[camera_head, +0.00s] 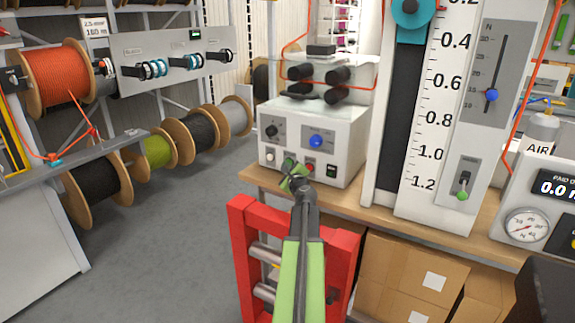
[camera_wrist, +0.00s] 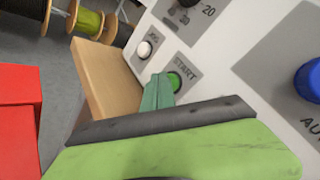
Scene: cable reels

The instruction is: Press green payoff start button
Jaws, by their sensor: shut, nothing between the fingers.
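The green start button (camera_wrist: 176,82) sits on the front panel of a white control box, under the word START in the wrist view. My gripper (camera_wrist: 160,80) is shut and empty, its green fingertips over the lower left part of the button. I cannot tell whether the tips touch it. In the head view my gripper (camera_head: 290,168) is at the lower front of the white control box (camera_head: 335,125), and its tips partly cover the green button (camera_head: 288,163).
A white button (camera_wrist: 144,49), a red button (camera_head: 309,168) and a blue knob (camera_head: 316,141) are on the same panel. A wooden bench (camera_head: 258,178) carries the box. A red frame (camera_head: 243,245) stands below. Cable reels (camera_head: 98,190) line the left floor.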

